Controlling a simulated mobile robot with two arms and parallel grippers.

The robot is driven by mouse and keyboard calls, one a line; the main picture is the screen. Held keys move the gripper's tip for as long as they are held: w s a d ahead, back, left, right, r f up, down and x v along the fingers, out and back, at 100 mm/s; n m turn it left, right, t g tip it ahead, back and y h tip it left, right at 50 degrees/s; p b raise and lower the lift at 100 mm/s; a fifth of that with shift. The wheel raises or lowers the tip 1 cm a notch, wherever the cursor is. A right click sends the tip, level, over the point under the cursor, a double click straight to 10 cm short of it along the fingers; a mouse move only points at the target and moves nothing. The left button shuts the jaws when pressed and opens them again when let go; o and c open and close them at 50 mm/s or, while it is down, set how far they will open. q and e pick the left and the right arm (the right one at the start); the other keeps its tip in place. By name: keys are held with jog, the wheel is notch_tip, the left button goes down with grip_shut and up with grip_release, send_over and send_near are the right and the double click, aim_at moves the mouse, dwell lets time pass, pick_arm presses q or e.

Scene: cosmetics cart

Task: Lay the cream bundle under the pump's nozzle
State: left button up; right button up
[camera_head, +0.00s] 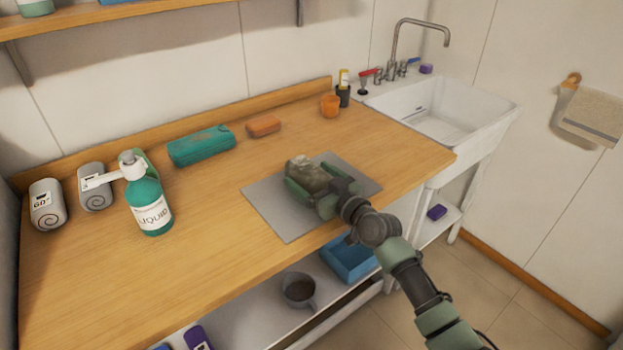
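The pump bottle (150,205) is teal with a white label and stands upright at the left of the wooden counter. Its white nozzle (100,181) points left, towards a grey roll. A crumpled olive-grey to cream bundle (308,172) is over the grey mat (277,219) at the counter's front middle. My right gripper (317,181) has its green fingers on either side of the bundle, close against it. I cannot tell whether they press on it, or whether the bundle rests on the mat. My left gripper is not in view.
Two grey rolls (46,208) lie left of the bottle. A teal case (201,146), an orange-brown block (263,127) and an orange cup (330,107) stand along the back. The sink (490,111) is at right. The counter between bottle and mat is clear.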

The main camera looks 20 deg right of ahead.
aim_at(311, 170)
jog(key=c, duration=1.7)
notch_tip(311, 170, up, 19)
jog(key=p, duration=0.1)
jog(key=shift+c, duration=0.2)
jog(key=s+a+f+m+h, duration=0.2)
jog(key=s+a+f, duration=0.2)
jog(key=s+f, duration=0.8)
jog(key=s+d+f+m+h, duration=0.1)
jog(key=s+f+h, duration=0.1)
jog(key=s, duration=0.8)
jog(key=s+d+f+m+t+h, duration=0.1)
jog(key=s+d+f+h, duration=0.1)
jog(key=s, duration=0.7)
jog(key=shift+s+d+f, duration=0.15)
jog(key=shift+s+f, duration=0.25)
jog(key=shift+f, duration=0.3)
